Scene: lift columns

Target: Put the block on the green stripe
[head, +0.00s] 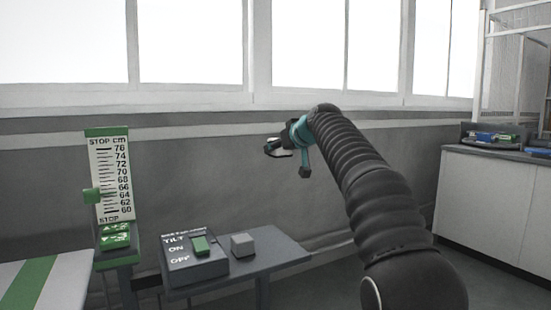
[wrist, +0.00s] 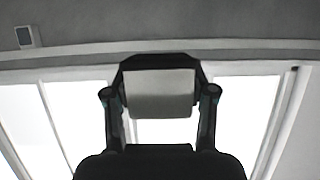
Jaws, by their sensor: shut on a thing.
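My gripper (wrist: 160,92) is shut on a pale grey block (wrist: 160,88), which sits between its two fingers in the wrist view. In the head view my gripper (head: 280,148) is raised in front of the wall below the windows, and the block there is small and mostly hidden. The green stripe (head: 28,284) runs across a white tabletop (head: 66,278) at the lower left. My gripper is well above and to the right of the stripe, apart from it.
A green-framed height scale (head: 112,178) marked in cm stands beside the white tabletop. A grey cube (head: 242,245) sits on the dark shelf (head: 283,250). A cabinet (head: 490,205) stands right.

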